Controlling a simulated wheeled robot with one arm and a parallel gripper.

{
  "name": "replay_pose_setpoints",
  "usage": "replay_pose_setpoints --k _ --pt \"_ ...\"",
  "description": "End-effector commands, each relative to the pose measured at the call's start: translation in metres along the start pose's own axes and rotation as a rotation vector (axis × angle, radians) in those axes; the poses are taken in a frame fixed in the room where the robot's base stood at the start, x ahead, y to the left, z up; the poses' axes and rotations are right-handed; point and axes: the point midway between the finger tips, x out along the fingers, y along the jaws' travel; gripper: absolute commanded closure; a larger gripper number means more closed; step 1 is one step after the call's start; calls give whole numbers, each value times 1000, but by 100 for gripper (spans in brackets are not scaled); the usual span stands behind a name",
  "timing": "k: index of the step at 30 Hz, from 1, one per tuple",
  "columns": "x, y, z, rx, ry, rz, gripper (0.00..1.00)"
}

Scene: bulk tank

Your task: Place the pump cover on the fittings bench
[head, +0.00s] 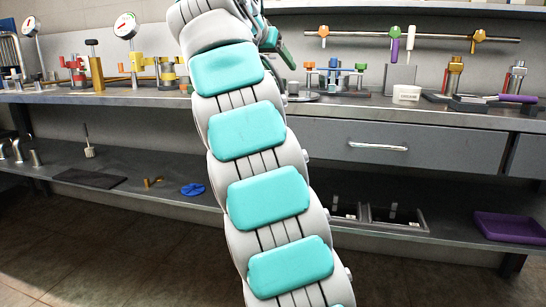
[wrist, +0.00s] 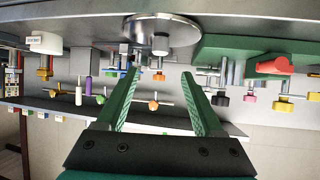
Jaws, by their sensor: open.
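A round, shiny metal disc with a small central knob, which looks like the pump cover (wrist: 181,31), is at the top centre of the upside-down wrist view. It rests on the grey bench top (wrist: 75,26). In the head view a grey disc (head: 303,97) shows partly beside my arm on the long bench (head: 330,108). My gripper (wrist: 158,84) is open, with two green fingers apart and nothing between them. The disc lies beyond the fingertips, not touching them. In the head view my arm hides much of the gripper. I cannot tell which bench part is the fittings bench.
Valve fittings with coloured knobs (head: 335,76) stand behind the disc, and a rail with hanging valves (head: 420,36) runs along the wall. A white tub (head: 406,93) and brass fittings (head: 453,75) stand to the right. A lower shelf holds a purple tray (head: 505,227).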

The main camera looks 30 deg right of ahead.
Motion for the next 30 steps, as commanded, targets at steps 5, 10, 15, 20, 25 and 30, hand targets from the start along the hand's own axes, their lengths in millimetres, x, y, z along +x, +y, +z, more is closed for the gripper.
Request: replay_pose_setpoints --k 5,10,15,20,25,30 --pt "1 0 1 -2 -2 0 31" --pt "1 -2 16 -45 -40 -1 31" --pt "0 -2 56 -147 -134 -14 31" --pt "-3 3 112 -263 -255 -40 31" --pt "-12 14 182 -383 -386 -88 31" --pt "-28 31 260 -499 -523 -151 31"
